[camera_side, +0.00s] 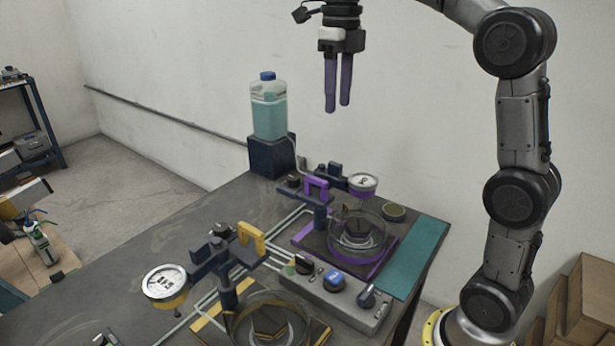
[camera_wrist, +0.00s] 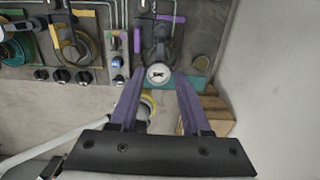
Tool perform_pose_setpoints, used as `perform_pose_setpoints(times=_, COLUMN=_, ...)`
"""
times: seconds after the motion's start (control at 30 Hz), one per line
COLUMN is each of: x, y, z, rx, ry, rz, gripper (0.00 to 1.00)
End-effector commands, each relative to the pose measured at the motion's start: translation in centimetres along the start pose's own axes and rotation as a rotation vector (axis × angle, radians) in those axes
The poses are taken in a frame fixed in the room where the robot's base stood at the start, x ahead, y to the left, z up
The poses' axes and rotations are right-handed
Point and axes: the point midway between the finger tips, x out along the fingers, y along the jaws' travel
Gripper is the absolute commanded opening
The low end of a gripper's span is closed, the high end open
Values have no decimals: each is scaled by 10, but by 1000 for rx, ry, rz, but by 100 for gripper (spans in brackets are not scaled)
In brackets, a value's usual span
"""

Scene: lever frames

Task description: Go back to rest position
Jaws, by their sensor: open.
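My gripper (camera_side: 337,108) hangs high above the back of the table in the side view, fingers pointing down. Its two purple fingers stand apart with nothing between them. In the wrist view the gripper (camera_wrist: 159,75) shows its fingers on both sides of a round white gauge far below. The purple-handled lever frame (camera_side: 317,187) stands on the table below my gripper, with a gauge (camera_side: 362,182) and a glass dish (camera_side: 358,234). The yellow-handled lever frame (camera_side: 250,236) stands nearer the camera, with a larger gauge (camera_side: 165,282). My gripper touches neither frame.
A bottle of teal liquid (camera_side: 268,108) stands on a dark block (camera_side: 271,157) at the table's back corner. A control box with knobs (camera_side: 332,290) sits at the table's right. Cardboard boxes (camera_side: 585,300) stand at the far right. The air around my gripper is clear.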

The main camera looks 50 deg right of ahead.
Motion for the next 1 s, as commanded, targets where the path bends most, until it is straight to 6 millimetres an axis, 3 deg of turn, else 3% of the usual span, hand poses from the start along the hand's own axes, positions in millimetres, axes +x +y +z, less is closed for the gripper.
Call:
perform_pose_setpoints(times=0.17, x=-24, y=15, z=-22, rx=-30, ry=-61, rz=-12, gripper=48)
perform_pose_setpoints(times=0.27, x=-30, y=29, z=-53, rx=-64, ry=-84, rz=-15, gripper=48)
perform_pose_setpoints(times=0.37, x=-25, y=42, z=-84, rx=-215, ry=-121, rz=-27, gripper=48)
perform_pose_setpoints(times=0.6, x=10, y=61, z=-139, rx=-800, ry=-209, rz=-103, gripper=48)
perform_pose_setpoints(times=1.0, x=86, y=74, z=-190, rx=-1788, ry=-255, rz=-325, gripper=48)
